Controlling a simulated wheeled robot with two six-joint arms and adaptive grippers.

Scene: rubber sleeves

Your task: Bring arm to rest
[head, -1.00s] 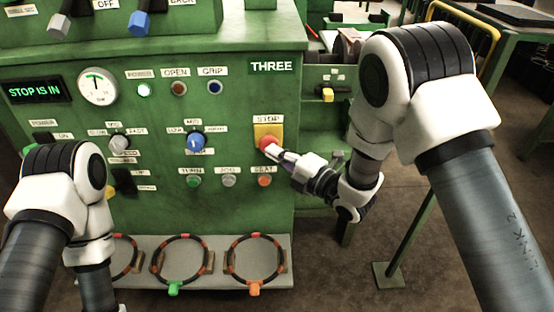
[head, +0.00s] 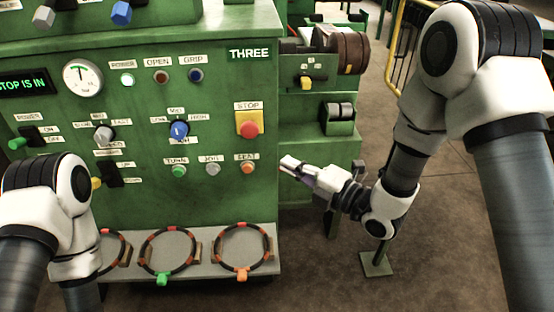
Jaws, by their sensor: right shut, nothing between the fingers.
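My right gripper (head: 290,163) is shut and empty, its tips pointing left towards the green panel. It is apart from the red stop button (head: 249,129), which sits on a yellow plate below and to the left of the THREE label. The orange SEAT button (head: 247,167) is left of the fingertips. My left arm comes in at the lower left, and its gripper is not in view. The display (head: 22,83) reads "STOP IS IN".
The green control panel (head: 215,210) carries a gauge (head: 82,78), a blue knob (head: 180,130) and several buttons and switches. A grey shelf (head: 205,266) below holds several black-and-orange rings. A yellow rail (head: 394,45) stands at the back right. Open floor lies right of the panel.

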